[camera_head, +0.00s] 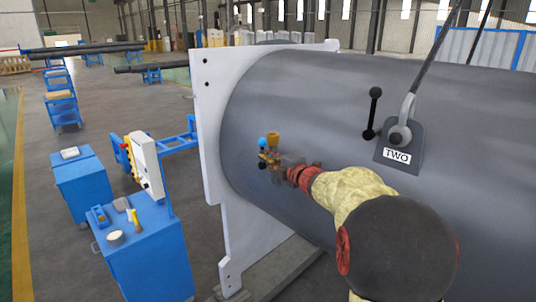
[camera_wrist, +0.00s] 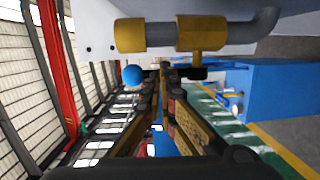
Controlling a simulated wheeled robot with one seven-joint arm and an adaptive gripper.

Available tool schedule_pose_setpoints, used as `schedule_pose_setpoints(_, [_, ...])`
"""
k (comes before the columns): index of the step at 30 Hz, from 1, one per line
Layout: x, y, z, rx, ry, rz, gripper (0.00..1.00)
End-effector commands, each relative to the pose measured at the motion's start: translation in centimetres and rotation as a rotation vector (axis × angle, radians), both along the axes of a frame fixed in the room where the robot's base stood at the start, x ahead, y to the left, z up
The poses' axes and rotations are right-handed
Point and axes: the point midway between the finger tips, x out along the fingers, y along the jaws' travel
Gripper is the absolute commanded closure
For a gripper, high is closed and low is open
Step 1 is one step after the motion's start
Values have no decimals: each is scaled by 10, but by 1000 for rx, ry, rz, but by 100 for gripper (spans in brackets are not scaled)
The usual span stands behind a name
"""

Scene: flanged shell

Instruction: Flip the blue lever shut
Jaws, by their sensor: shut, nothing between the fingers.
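The blue lever shows as a blue ball knob (camera_head: 262,142) beside a brass valve fitting (camera_head: 272,139), near the white flange at the front of the big grey shell. In the wrist view the blue knob (camera_wrist: 132,75) lies just left of my fingertips, below a brass and grey pipe (camera_wrist: 160,36). My gripper (camera_head: 268,160) is shut and empty, right at the valve. In the wrist view my gripper (camera_wrist: 163,78) has its fingertips together under the brass stem (camera_wrist: 197,58). Whether they touch the lever I cannot tell. The lever's arm is mostly hidden.
The white flange plate (camera_head: 208,130) stands left of the valve. The grey shell (camera_head: 300,90) fills the right, with a plate marked TWO (camera_head: 400,150) and a black-knobbed lever (camera_head: 372,110). A blue cabinet (camera_head: 150,250) with a control box stands at the lower left.

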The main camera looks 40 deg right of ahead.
Motion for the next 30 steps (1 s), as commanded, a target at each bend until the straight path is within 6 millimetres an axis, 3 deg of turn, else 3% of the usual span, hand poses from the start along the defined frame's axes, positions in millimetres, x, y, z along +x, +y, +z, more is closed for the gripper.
schedule_pose_setpoints(30, [13, 2, 10, -31, 212, 1, 100])
